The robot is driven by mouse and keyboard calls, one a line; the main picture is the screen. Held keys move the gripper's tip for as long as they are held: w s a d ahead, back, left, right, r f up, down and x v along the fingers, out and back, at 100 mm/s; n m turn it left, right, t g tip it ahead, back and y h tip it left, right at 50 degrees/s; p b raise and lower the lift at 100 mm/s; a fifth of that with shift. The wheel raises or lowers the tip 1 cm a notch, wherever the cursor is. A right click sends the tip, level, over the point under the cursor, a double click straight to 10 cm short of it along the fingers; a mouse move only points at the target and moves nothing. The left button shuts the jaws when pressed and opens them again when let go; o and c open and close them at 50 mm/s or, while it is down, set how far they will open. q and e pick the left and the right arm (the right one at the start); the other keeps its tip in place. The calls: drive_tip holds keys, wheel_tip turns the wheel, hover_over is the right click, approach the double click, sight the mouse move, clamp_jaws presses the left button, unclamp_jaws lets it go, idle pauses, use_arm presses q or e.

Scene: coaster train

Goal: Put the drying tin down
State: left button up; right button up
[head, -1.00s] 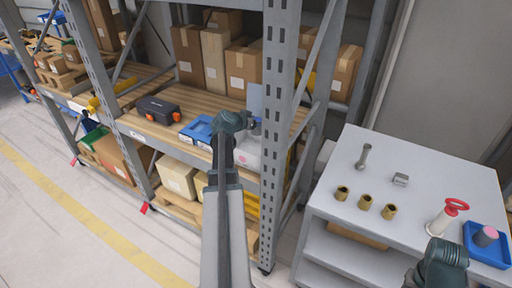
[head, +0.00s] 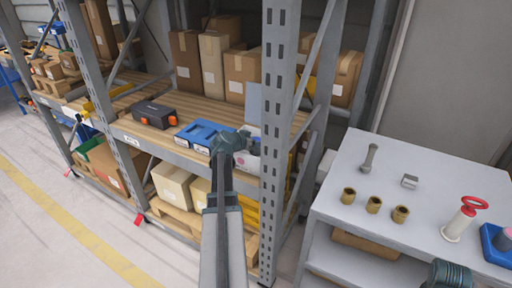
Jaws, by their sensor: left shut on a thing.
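My left arm reaches up the middle of the head view to the lower wooden shelf of the rack. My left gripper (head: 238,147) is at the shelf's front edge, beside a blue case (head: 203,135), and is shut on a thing. My own wrist hides most of what it holds, so the drying tin does not show clearly. A white object (head: 247,162) with a pink mark shows just beyond and below the wrist. Only a dark ribbed part of my right arm shows at the bottom right; its fingers are out of view.
A black toolbox (head: 155,114) stands left on the shelf, cartons (head: 241,72) behind. A rack post (head: 278,120) rises close right of my left arm. The grey worktop (head: 345,160) holds several brass bushings (head: 373,204), a red-handled white tool (head: 462,219) and a blue tray (head: 497,248).

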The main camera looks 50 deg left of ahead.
use_arm(q)
drive_tip(key=shift+f, duration=0.15)
drive_tip(key=o, duration=1)
drive_tip(key=shift+f, duration=0.1)
drive_tip(key=o, duration=0.4)
drive_tip(key=shift+o, duration=0.2)
